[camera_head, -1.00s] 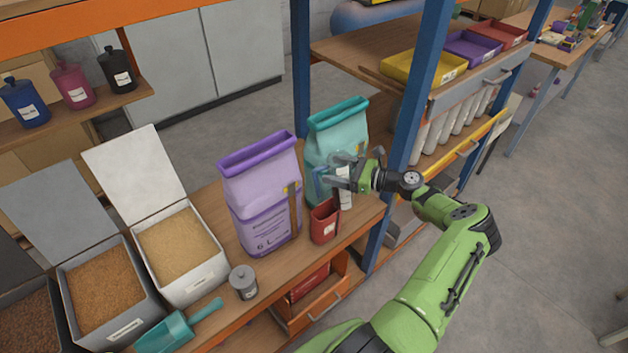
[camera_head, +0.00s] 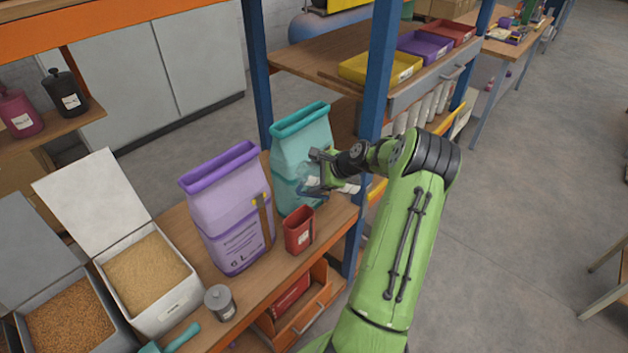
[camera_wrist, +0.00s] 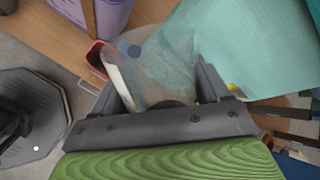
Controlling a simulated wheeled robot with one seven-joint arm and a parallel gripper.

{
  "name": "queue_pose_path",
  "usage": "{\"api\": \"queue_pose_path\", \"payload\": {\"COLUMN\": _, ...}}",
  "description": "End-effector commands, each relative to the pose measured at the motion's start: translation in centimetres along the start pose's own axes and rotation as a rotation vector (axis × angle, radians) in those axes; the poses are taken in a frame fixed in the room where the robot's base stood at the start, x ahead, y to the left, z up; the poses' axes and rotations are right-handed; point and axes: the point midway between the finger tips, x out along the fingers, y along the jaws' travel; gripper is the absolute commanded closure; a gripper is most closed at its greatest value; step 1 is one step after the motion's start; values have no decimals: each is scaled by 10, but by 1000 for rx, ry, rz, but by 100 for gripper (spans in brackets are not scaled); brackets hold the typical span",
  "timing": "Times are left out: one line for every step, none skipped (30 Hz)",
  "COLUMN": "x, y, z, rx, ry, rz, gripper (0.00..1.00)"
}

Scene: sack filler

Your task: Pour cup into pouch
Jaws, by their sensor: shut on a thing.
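My gripper (camera_head: 318,172) is shut on a clear, see-through cup (camera_head: 308,178) in front of the teal pouch. The cup also shows between the fingers in the wrist view (camera_wrist: 165,62), with a pale strip along one side. I cannot tell what it holds. The teal pouch (camera_head: 300,135) stands upright on the bench with its top rim open; its side fills the upper right of the wrist view (camera_wrist: 255,40). A purple pouch (camera_head: 228,215) stands upright to its left, also open at the top. The cup is below the teal rim in the head picture.
A red container (camera_head: 299,232) stands in front of the pouches, below the cup. A grey lidded canister (camera_head: 220,302) and lidded bins of grain (camera_head: 145,270) are left. A blue rack post (camera_head: 376,80) rises close to my arm.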

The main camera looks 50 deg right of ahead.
Motion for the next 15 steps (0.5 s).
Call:
{"api": "queue_pose_path", "payload": {"x": 5, "y": 4, "z": -2, "rx": -20, "ry": 21, "rz": 0, "gripper": 57}}
{"api": "queue_pose_path", "payload": {"x": 6, "y": 4, "z": -3, "rx": -28, "ry": 33, "rz": 1, "gripper": 57}}
{"api": "queue_pose_path", "payload": {"x": 8, "y": 6, "z": -4, "rx": -39, "ry": 49, "rz": 1, "gripper": 57}}
{"api": "queue_pose_path", "payload": {"x": 9, "y": 6, "z": -5, "rx": -49, "ry": 61, "rz": 0, "gripper": 57}}
{"api": "queue_pose_path", "payload": {"x": 10, "y": 7, "z": -6, "rx": -58, "ry": 74, "rz": 0, "gripper": 57}}
{"api": "queue_pose_path", "payload": {"x": 11, "y": 8, "z": -6, "rx": -69, "ry": 89, "rz": 0, "gripper": 57}}
{"api": "queue_pose_path", "payload": {"x": 12, "y": 9, "z": -7, "rx": -78, "ry": 102, "rz": 0, "gripper": 57}}
{"api": "queue_pose_path", "payload": {"x": 14, "y": 10, "z": -8, "rx": -86, "ry": 114, "rz": 0, "gripper": 57}}
{"api": "queue_pose_path", "payload": {"x": 15, "y": 11, "z": -8, "rx": -98, "ry": 129, "rz": 1, "gripper": 57}}
{"api": "queue_pose_path", "payload": {"x": 16, "y": 12, "z": -9, "rx": -107, "ry": 142, "rz": 0, "gripper": 57}}
{"api": "queue_pose_path", "payload": {"x": 17, "y": 12, "z": -10, "rx": -116, "ry": 154, "rz": 0, "gripper": 57}}
{"api": "queue_pose_path", "payload": {"x": 19, "y": 14, "z": -11, "rx": -128, "ry": 171, "rz": 0, "gripper": 57}}
{"api": "queue_pose_path", "payload": {"x": 20, "y": 14, "z": -12, "rx": -138, "ry": 183, "rz": 0, "gripper": 57}}
{"api": "queue_pose_path", "payload": {"x": 21, "y": 15, "z": -13, "rx": -147, "ry": 195, "rz": 0, "gripper": 57}}
{"api": "queue_pose_path", "payload": {"x": 22, "y": 16, "z": -14, "rx": -157, "ry": 212, "rz": 0, "gripper": 57}}
